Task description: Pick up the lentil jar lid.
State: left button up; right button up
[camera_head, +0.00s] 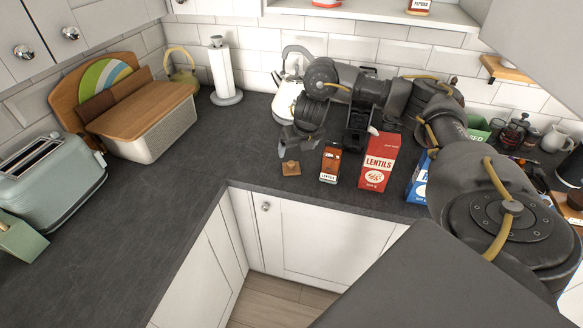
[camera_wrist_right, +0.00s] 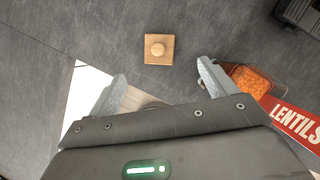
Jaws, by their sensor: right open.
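The lentil jar lid (camera_head: 291,168) is a small square wooden lid with a round knob, lying on the slate worktop. In the right wrist view the lid (camera_wrist_right: 159,49) lies knob up, beyond the fingertips and roughly centred between them. My right gripper (camera_head: 299,148) is just behind and above the lid in the head view, apart from it. In the wrist view the right gripper (camera_wrist_right: 163,78) has its fingers spread, with nothing between them. The lentil jar (camera_head: 330,163) stands just right of the lid. Its top (camera_wrist_right: 250,82) is open, showing orange lentils. My left gripper is out of view.
A red lentils carton (camera_head: 376,163) stands right of the jar, with a blue carton (camera_head: 418,178) beyond. A white kettle (camera_head: 285,98) is behind my right gripper. The worktop left of the lid is clear; its front edge is close.

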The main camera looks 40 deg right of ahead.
aim_at(292, 164)
jog(key=b+x, duration=0.2)
jog(key=x, duration=0.3)
jog(key=shift+w+d+f, duration=0.1)
jog(key=shift+f, duration=0.5)
jog(key=x, duration=0.1)
jog(key=p+x, duration=0.1)
jog(key=x, duration=0.1)
jog(key=shift+a+f, duration=0.3)
jog(key=shift+f, duration=0.05)
jog(key=shift+w+f, duration=0.2)
jog(key=shift+f, duration=0.2)
jog(key=c, duration=1.1)
